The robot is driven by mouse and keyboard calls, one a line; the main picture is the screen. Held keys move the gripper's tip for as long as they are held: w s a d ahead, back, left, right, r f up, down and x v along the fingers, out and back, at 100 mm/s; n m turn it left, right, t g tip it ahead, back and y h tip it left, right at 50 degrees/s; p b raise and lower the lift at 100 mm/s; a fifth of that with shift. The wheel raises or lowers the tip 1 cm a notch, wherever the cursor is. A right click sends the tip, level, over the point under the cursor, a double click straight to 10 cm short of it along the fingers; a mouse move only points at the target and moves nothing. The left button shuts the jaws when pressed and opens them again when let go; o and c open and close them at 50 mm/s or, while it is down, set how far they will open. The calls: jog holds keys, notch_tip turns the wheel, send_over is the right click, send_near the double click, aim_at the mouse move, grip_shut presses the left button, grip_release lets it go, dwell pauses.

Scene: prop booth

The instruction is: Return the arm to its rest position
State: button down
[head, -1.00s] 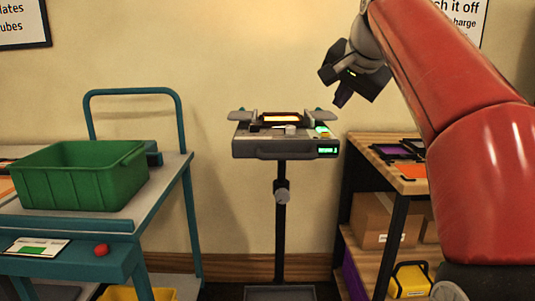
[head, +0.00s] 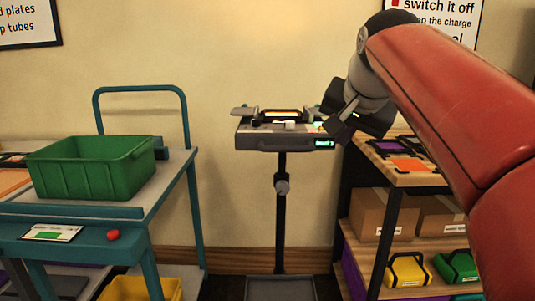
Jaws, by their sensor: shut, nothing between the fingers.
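My gripper (head: 347,112) hangs at the end of my red arm, right of centre in the head view. It is dark, and its fingers are together with nothing between them. It shows just in front of the right end of a grey device on a stand (head: 285,135), and I cannot tell the gap between them. The device has a lit orange-white panel on top and a small green display on its front. My arm crosses the right side of the view and hides part of the wall and shelf.
A teal trolley (head: 160,200) stands at the left with a green crate (head: 92,170) on it. A yellow bin (head: 140,289) is below. A wooden shelf unit (head: 420,178) at the right holds cardboard boxes (head: 380,215) and yellow and green cases. Clear wall shows between trolley and stand.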

jog(key=s+f+n+g, duration=0.1)
jog(key=s+f+n, duration=0.2)
jog(key=s+f, duration=0.8)
jog(key=s+d+f+n+g, duration=0.1)
jog(key=s+f+n, duration=0.1)
jog(key=s+f, duration=0.9)
notch_tip(320, 180, down, 6)
jog(key=shift+f+n+g, duration=0.2)
jog(key=shift+n+g, duration=0.1)
jog(key=shift+n, duration=0.1)
